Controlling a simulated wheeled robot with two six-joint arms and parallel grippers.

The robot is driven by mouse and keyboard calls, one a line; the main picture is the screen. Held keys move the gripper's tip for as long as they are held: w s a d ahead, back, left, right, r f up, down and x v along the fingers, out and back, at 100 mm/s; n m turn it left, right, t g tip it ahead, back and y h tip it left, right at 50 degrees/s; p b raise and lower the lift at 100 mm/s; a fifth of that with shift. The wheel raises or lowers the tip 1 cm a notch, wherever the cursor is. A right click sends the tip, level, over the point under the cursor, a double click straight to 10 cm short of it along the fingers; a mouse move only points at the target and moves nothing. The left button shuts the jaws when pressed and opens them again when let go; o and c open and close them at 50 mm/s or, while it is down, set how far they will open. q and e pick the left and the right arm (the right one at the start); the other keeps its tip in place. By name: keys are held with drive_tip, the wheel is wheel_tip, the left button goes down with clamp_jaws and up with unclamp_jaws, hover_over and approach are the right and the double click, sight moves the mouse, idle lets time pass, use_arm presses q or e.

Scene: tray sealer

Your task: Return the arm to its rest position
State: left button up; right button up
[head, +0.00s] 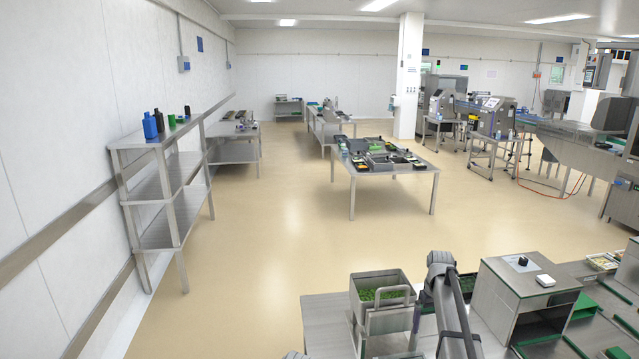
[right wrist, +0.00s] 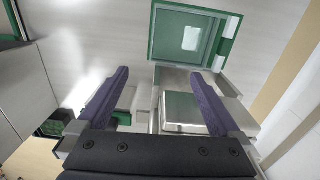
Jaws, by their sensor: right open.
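My right arm (head: 446,300) rises from the bottom edge of the head view, right of centre, beside the steel bin. In the right wrist view the two purple-padded fingers of my right gripper (right wrist: 157,92) stand wide apart. I see nothing held between them. A steel box-like surface (right wrist: 182,112) and a green-framed panel (right wrist: 190,38) lie beyond the fingers. My left gripper is not in view.
A steel bin of green pieces (head: 380,283) stands left of my right arm. A steel housing (head: 520,280) with a black knob stands to its right. A shelf rack (head: 160,190) stands by the left wall. The floor (head: 280,225) ahead is clear.

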drive_tip(key=s+a+f+n+b, duration=0.1)
drive_tip(key=s+a+f+b, duration=0.1)
drive_tip(key=s+a, duration=2.05)
drive_tip(key=s, duration=0.3)
drive_tip(key=s+a+f+h, duration=0.1)
drive_tip(key=s+a, duration=0.4)
drive_tip(key=s, duration=0.3)
drive_tip(key=shift+n+b, duration=0.4)
drive_tip(key=shift+b, duration=0.05)
